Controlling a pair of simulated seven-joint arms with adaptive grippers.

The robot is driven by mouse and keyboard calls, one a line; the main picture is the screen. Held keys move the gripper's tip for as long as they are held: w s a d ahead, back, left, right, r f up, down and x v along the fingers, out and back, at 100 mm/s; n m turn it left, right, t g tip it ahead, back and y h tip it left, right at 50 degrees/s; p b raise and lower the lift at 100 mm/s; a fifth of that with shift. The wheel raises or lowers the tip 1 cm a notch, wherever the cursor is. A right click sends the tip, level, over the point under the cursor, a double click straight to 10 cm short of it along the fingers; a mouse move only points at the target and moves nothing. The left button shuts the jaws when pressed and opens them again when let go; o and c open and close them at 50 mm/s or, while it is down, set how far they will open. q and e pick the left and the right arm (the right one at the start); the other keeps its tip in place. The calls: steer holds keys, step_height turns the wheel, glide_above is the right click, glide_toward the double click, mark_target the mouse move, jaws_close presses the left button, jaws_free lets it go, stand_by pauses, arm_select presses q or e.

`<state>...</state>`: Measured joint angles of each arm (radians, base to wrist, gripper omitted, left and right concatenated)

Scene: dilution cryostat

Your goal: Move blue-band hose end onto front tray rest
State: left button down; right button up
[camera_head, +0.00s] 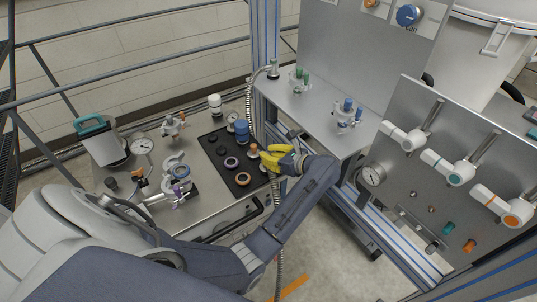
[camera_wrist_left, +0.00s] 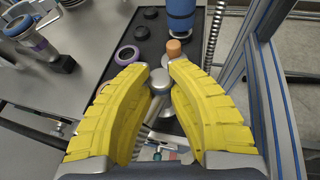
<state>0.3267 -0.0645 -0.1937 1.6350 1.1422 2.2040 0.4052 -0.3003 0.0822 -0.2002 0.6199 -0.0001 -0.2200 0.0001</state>
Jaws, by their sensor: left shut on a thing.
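My left gripper (camera_head: 270,158) has yellow fingers and sits at the right edge of the black tray (camera_head: 213,148). In the left wrist view its fingers (camera_wrist_left: 160,90) are closed around a silver rounded metal piece (camera_wrist_left: 158,79), which appears to be the hose end. The fingers hide much of it, and I cannot make out a blue band on it. A ribbed metal hose (camera_head: 278,240) hangs below the gripper in the head view. The black tray also shows ahead of the fingers in the left wrist view (camera_wrist_left: 150,45). I cannot tell which part is the front rest. My right gripper is not in view.
On the tray stand a blue cylinder (camera_head: 241,132), an orange-topped piece (camera_head: 254,149) and rings such as a purple one (camera_head: 231,162). Another ribbed hose (camera_head: 250,105) and a blue-striped frame post (camera_head: 265,45) rise close behind the gripper. A valve panel (camera_head: 440,180) stands at right.

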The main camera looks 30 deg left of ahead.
arm_select(q)
steer(key=shift+f, duration=0.25)
steer(key=c, duration=1.2)
jaws_free()
step_height(320, 180, up, 17)
steer(key=shift+r, duration=0.1)
stand_by(0.4)
steer(key=f, duration=0.7)
steer(key=shift+d+f, duration=0.2)
steer(key=shift+f, duration=0.05)
steer(key=shift+a+f, duration=0.15)
steer(key=shift+f, duration=0.45)
